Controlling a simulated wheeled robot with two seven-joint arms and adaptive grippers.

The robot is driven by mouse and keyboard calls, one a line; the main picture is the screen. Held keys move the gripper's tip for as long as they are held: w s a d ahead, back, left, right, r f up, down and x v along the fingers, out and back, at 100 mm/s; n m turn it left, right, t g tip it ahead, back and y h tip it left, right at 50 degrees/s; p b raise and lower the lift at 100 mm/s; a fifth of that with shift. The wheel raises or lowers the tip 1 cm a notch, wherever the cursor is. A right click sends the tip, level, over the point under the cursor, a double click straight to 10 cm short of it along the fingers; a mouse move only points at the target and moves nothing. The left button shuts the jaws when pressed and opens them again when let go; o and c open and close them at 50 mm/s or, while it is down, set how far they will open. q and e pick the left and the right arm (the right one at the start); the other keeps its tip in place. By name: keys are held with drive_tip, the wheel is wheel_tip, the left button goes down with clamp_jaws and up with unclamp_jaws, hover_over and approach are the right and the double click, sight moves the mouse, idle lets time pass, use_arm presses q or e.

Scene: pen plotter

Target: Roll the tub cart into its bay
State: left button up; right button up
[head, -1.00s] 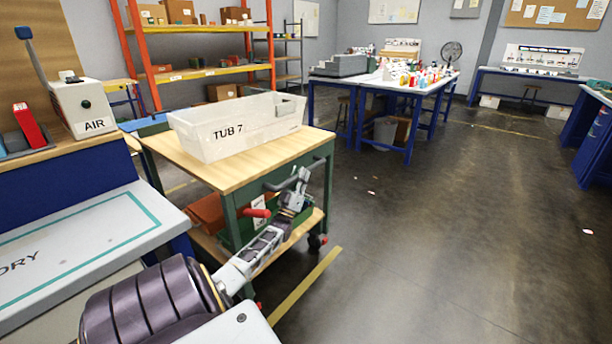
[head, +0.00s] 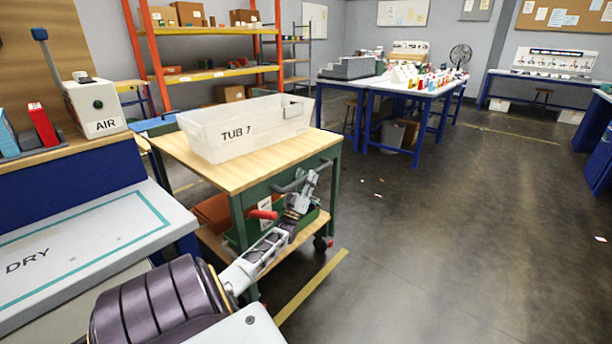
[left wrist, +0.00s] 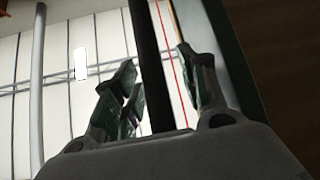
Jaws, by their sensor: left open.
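The tub cart (head: 175,150) has a wooden top, green legs, a wooden lower shelf and dark casters. A translucent tub (head: 240,140) marked TUB 7 stands on its top. A grey handle bar (head: 285,186) is on the cart's near side. My left gripper (head: 308,184) is at the right part of this bar. In the left wrist view, the fingers of my left gripper (left wrist: 157,66) are apart, with a dark bar (left wrist: 148,50) running between them; I cannot tell whether they touch it. My right gripper is not in view. I cannot tell which floor area is the bay.
A bench with a surface marked DRY (head: 90,240) and an AIR box (head: 95,105) stand close on the left. A yellow floor line (head: 312,288) runs beside the cart. Orange shelving (head: 210,72) and a blue-legged table (head: 400,100) are behind. The floor at right is largely open.

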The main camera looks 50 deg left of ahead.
use_arm(q)
drive_tip(key=v, duration=1.2)
drive_tip(key=shift+a, duration=0.1)
idle(0.4)
